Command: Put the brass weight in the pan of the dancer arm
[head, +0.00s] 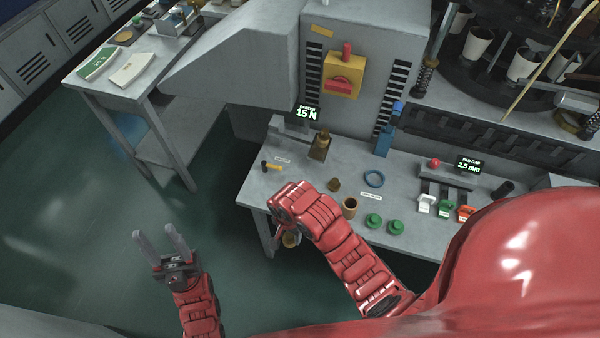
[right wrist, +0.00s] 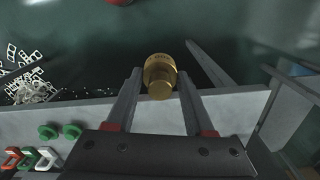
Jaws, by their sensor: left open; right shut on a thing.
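A brass weight (right wrist: 160,76) sits between the fingertips of my right gripper (right wrist: 158,88) in the right wrist view, which is shut on it. In the head view, the held weight (head: 291,240) shows partly behind my right arm, just off the bench's front left edge. My left gripper (head: 160,240) is open and empty over the floor, left of the bench. A brass piece (head: 320,147) stands at the back of the bench below the 15 N display (head: 307,113). I cannot clearly make out the dancer arm or its pan.
A yellow box with a red handle (head: 343,77) is on the machine behind. Floor at left is clear.

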